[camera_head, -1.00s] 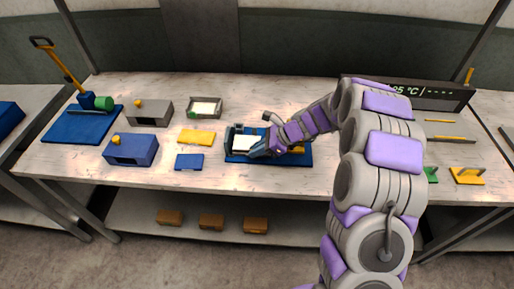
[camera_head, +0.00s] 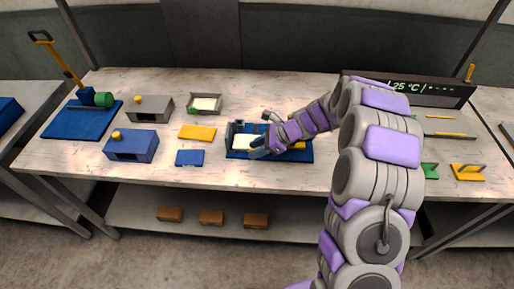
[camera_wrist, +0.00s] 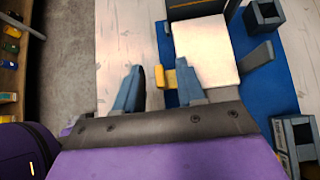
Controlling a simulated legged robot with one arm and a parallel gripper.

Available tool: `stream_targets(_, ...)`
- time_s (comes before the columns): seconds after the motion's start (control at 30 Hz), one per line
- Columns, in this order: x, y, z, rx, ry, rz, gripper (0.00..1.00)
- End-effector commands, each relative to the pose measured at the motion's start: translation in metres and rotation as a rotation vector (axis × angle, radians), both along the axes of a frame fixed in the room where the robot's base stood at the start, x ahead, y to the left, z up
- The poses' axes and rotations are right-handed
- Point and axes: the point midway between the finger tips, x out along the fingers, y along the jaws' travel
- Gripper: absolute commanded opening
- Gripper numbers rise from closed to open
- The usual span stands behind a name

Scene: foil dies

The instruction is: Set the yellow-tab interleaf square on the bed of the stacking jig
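The interleaf is a white square sheet with a yellow tab (camera_wrist: 168,78). The sheet (camera_wrist: 206,50) lies over the bed of the stacking jig and looks roughly in line with it. The jig has a blue base (camera_head: 300,158) and grey upright parts, such as the block (camera_wrist: 263,16). My gripper (camera_wrist: 160,86) is open, its two blue-grey fingers apart. The tab lies between and just beyond the fingers, nearer the right one; contact is unclear. In the head view my gripper (camera_head: 259,148) hides part of the sheet (camera_head: 243,142).
A yellow plate (camera_head: 197,133) and a small blue plate (camera_head: 190,158) lie left of the jig. Behind them stands a tray (camera_head: 205,103) holding a white sheet. A blue box (camera_head: 131,146) and a grey box (camera_head: 150,109) stand further left. The table front is mostly clear.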

Motion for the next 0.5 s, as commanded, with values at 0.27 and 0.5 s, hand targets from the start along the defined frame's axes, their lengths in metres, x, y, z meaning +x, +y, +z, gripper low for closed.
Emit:
stream_targets(0.27, 0.001, -0.009, 0.010, 0.001, -0.001, -0.003, 0.39)
stream_targets(0.5, 0.000, -0.046, 0.043, 0.000, -0.002, -0.004, 0.39)
